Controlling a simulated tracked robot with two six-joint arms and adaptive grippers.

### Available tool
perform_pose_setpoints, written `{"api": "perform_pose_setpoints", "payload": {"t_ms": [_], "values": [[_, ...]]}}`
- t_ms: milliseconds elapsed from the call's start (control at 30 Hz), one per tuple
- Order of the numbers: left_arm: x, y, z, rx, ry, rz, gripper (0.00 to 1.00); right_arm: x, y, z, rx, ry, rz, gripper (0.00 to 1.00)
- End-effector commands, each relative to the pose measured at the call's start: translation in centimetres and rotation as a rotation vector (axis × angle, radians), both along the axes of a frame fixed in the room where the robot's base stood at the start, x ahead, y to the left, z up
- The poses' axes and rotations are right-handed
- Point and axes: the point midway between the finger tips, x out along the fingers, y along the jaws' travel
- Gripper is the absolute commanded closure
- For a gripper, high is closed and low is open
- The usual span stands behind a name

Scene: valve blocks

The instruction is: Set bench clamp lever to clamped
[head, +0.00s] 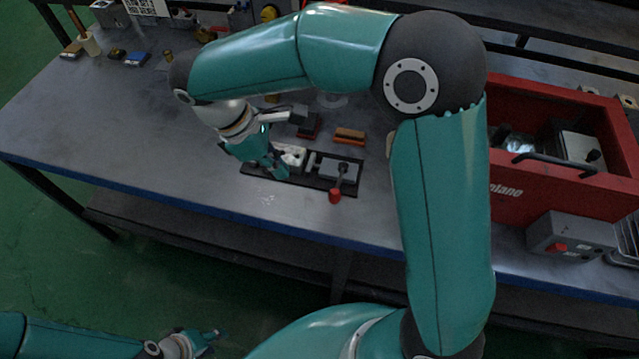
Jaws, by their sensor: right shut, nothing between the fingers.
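The bench clamp sits on a dark base plate (260,172) on the workbench. It has a grey block and a lever with a red knob (335,196), which points toward the bench's front edge. A whitish part (292,156) sits on the left half of the plate. My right gripper (279,168) is shut and empty, at the left part of the plate beside the whitish part, left of the red knob. I cannot tell whether it touches anything. My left gripper (210,340) is low at the bottom left, away from the bench; its finger opening is unclear.
A red toolbox (560,187) stands on the right, with a grey box with a red button (570,236) in front. An orange-brown block (350,136) lies behind the clamp. Small items stand at the back left. The bench's left part is clear.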

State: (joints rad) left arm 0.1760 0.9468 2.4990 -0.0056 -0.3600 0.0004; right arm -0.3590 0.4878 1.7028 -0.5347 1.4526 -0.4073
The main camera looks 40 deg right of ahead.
Motion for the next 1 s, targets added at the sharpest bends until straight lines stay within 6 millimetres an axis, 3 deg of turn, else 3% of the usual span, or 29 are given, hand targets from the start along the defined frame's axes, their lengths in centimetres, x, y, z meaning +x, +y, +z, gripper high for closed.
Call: {"api": "perform_pose_setpoints", "payload": {"t_ms": [200, 367, 800, 1000], "values": [[0.0, 0.0, 0.0, 0.000, 0.000, 0.001, 0.60, 0.1, 0.4, -0.5, 0.000, 0.002, 0.013, 1.00], [0.0, 0.0, 0.0, 0.000, 0.000, 0.001, 0.60, -0.2, -0.1, -2.0, 0.000, 0.005, 0.013, 1.00], [0.0, 0.0, 0.4, 0.000, 0.000, 0.001, 0.60, -2.0, -2.9, -9.6, 0.001, 0.005, 0.013, 1.00], [0.0, 0.0, 1.1, 0.000, -0.001, 0.001, 0.60, -3.3, -5.2, -9.3, 0.002, 0.003, 0.013, 1.00]]}}
